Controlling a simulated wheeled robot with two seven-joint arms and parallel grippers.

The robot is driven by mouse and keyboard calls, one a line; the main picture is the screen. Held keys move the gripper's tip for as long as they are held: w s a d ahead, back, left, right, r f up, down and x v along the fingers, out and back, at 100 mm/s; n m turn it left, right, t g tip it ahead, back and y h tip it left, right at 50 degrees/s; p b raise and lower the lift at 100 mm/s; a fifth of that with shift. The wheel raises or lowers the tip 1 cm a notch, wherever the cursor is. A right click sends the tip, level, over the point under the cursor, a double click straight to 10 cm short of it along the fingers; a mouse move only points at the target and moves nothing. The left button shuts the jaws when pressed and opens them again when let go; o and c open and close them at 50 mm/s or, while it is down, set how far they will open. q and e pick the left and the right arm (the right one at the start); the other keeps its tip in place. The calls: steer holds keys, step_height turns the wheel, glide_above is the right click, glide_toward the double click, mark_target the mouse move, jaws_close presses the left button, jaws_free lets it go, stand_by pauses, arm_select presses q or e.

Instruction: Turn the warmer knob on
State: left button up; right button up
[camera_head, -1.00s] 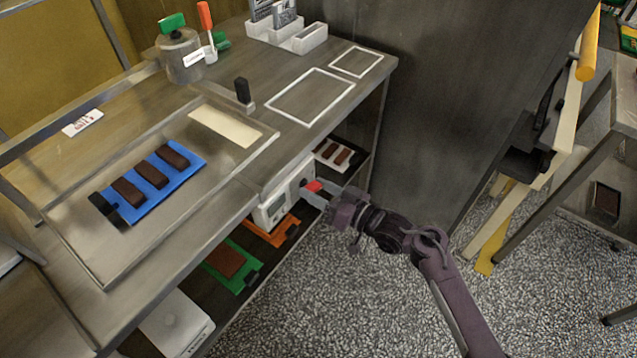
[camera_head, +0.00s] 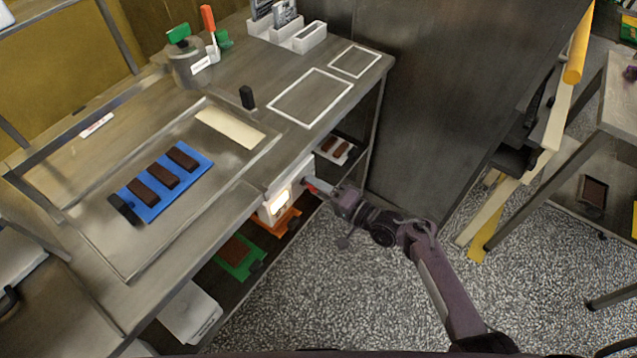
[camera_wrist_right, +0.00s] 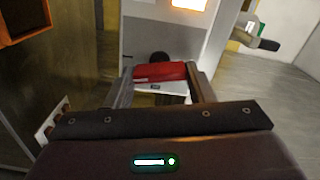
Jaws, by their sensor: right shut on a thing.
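The warmer (camera_head: 276,207) is a pale box under the front edge of the worktop, with a window that glows bright. The lit window (camera_wrist_right: 189,3) also shows at the top of the right wrist view. The red knob (camera_wrist_right: 160,72) is a bar on the warmer's pale front. My right gripper (camera_wrist_right: 160,82) has one finger at each end of the red bar and is shut on it. In the head view the right gripper (camera_head: 316,186) is at the warmer's right side, partly hiding the knob. My left gripper is not in view.
The worktop (camera_head: 200,235) holds a blue tray (camera_head: 150,212) with chocolate bars, and a pot (camera_head: 187,68). Under it a shelf carries an orange tray (camera_head: 284,226) and a green tray (camera_head: 246,266). The speckled floor (camera_head: 350,300) in front is open.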

steer(key=shift+m+p, duration=0.5)
steer(key=shift+m, duration=0.8)
steer(key=o, duration=1)
steer(key=shift+d, duration=0.1)
steer(key=v, duration=0.7)
steer(key=shift+s+d, duration=0.2)
steer(key=shift+d, duration=0.05)
steer(key=shift+f, duration=0.15)
